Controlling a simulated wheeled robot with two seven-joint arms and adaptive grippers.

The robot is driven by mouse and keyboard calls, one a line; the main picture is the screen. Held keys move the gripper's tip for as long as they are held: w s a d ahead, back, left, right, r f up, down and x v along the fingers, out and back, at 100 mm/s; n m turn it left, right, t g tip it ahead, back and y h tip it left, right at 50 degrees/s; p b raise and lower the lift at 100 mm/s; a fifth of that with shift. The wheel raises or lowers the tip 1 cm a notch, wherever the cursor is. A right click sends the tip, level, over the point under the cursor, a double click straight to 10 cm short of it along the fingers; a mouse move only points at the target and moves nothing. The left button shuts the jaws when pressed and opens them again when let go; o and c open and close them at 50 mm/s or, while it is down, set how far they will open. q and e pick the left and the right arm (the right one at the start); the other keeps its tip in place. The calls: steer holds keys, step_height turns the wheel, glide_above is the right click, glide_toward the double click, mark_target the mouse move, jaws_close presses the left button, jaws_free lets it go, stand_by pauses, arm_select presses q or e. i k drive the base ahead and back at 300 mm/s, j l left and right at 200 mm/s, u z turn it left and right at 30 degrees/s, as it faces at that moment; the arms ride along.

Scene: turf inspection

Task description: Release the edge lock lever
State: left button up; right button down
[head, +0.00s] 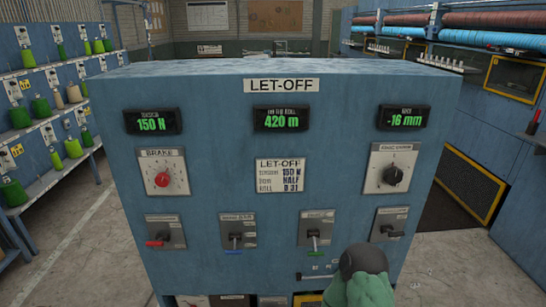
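A blue LET-OFF cabinet (220,110) stands right in front of me. A dark horizontal bar (313,277) sits lower. The lever labels are too small to read, so I cannot tell which is the edge lock. My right arm, with its gripper (362,262), shows green and dark grey at the bottom, in front of the panel. Its fingers are not distinguishable. My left gripper is not in view.
Displays read 150 N (151,122), 420 m (282,118) and -16 mm (403,117). A red brake knob (162,179) and a black knob (392,175) sit below. Racks of green cones (40,110) stand left. Open floor (470,265) lies right.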

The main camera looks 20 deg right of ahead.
mark_target(391, 234)
steer(key=z, duration=1.6)
